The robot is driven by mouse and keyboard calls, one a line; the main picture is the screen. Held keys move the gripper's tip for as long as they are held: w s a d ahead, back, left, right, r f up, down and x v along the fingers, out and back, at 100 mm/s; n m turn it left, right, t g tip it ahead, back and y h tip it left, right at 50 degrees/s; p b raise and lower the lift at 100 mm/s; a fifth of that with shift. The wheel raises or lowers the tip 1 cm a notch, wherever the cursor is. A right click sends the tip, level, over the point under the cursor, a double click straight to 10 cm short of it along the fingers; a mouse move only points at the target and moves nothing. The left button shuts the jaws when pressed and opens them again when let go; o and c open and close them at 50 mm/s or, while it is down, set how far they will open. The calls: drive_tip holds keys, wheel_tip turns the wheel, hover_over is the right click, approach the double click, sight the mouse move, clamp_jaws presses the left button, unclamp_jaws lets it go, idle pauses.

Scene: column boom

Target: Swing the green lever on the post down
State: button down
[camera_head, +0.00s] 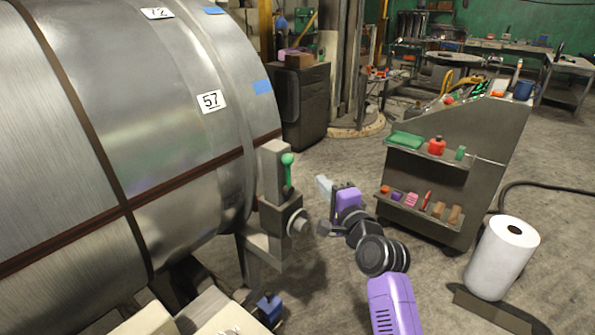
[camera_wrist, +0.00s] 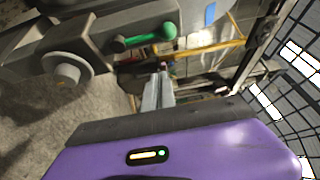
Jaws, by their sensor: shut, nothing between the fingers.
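The green lever (camera_head: 288,170) is on the side of a grey post (camera_head: 274,178) in the head view. It stands upright, with its round knob at the top. In the wrist view the green lever (camera_wrist: 150,38) shows sideways, near the top centre, on the grey post (camera_wrist: 85,40). My gripper (camera_head: 322,185) is to the right of the lever, at about the same height in the picture, and apart from it. In the wrist view my gripper's fingers (camera_wrist: 158,90) are shut and empty, with a visible gap to the lever.
A large metal coil (camera_head: 150,120) fills the left behind the post. A round grey knob (camera_head: 297,221) sticks out below the lever. A grey cart (camera_head: 450,165) with small items stands to the right, beside a white roll (camera_head: 497,262). Open floor lies between post and cart.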

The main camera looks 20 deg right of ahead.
sight(288, 174)
drive_tip(key=w+a+p, duration=0.2)
drive_tip(key=w+a, duration=0.2)
drive_tip(key=w, duration=0.4)
drive_tip(key=shift+a+p, duration=0.3)
drive_tip(key=shift+w, duration=0.1)
